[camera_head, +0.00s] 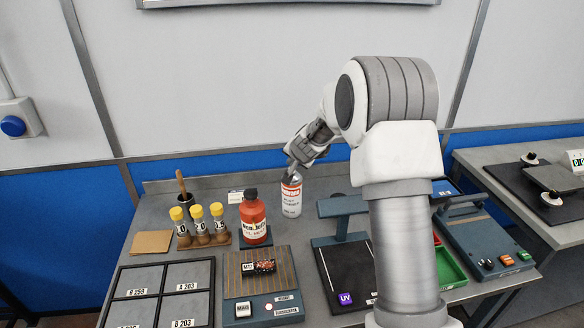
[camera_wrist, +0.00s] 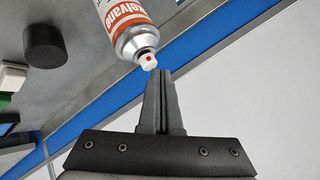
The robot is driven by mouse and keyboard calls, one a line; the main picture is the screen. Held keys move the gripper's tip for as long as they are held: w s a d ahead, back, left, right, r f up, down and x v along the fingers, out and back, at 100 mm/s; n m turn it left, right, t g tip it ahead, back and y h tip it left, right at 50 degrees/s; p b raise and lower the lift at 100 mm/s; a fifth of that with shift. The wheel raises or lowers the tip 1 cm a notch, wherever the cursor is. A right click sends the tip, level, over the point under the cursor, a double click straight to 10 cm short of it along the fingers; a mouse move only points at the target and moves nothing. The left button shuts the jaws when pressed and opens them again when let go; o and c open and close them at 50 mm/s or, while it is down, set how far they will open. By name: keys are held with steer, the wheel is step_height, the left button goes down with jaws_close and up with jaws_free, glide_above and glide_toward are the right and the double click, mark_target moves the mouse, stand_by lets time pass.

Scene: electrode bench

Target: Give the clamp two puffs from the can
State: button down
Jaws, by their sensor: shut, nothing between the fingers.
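The can (camera_head: 291,197) is white with an orange band and stands upright at the back of the bench. In the wrist view the can (camera_wrist: 122,22) shows its silver shoulder and a white nozzle with a red spot (camera_wrist: 148,61). My gripper (camera_wrist: 158,74) is shut and empty, its fingertips close by the nozzle; I cannot tell if they touch it. In the head view my gripper (camera_head: 291,170) is at the can's top. I cannot pick out the clamp for certain; my arm hides part of the bench.
An orange-red bottle (camera_head: 253,217) and yellow-capped vials (camera_head: 197,212) stand left of the can. A ribbed board (camera_head: 240,285) holds a dark cylinder (camera_head: 258,267). A dark round block (camera_wrist: 44,46) stands near the can. A partitioned black tray (camera_head: 161,293) is at front left.

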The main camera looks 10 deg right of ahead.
step_height(320, 180, up, 6)
steer(key=p, duration=0.5)
steer(key=shift+r, duration=0.1)
stand_by(2.4)
step_height(320, 180, down, 6)
steer(key=b, duration=0.3)
steer(key=shift+b, duration=0.4)
stand_by(0.5)
stand_by(1.9)
